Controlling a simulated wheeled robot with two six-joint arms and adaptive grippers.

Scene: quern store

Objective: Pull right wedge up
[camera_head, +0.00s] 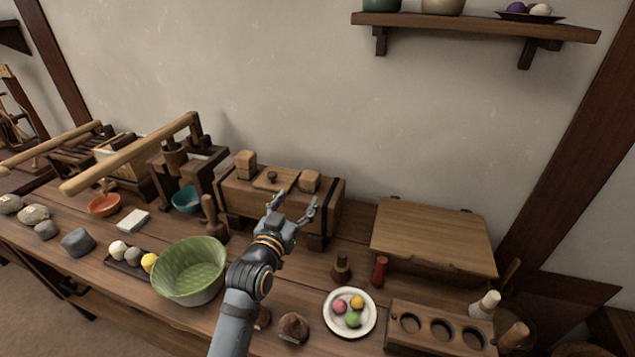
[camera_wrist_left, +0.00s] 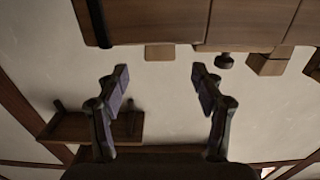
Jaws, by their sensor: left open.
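A wooden press box (camera_head: 232,195) with dark straps stands against the back of the bench. The right wedge (camera_head: 310,181), a light wooden block, sticks up from its top near the right end. The left wedge (camera_head: 246,164) stands taller at the left end, and a small dark peg (camera_head: 272,177) sits between them. My left gripper (camera_head: 295,203) is open and empty in front of the box, below the right wedge in the picture. In the upside-down left wrist view, the right wedge (camera_wrist_left: 160,52) lies beyond the open fingertips (camera_wrist_left: 160,74), apart from them. My right gripper is not in view.
A green bowl (camera_head: 190,270) stands left of my arm. A dark stopper (camera_head: 342,266), a red cylinder (camera_head: 379,270) and a plate of balls (camera_head: 331,323) lie to the right. A slanted board (camera_head: 435,232) stands right of the box. A shelf (camera_head: 470,25) hangs above.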

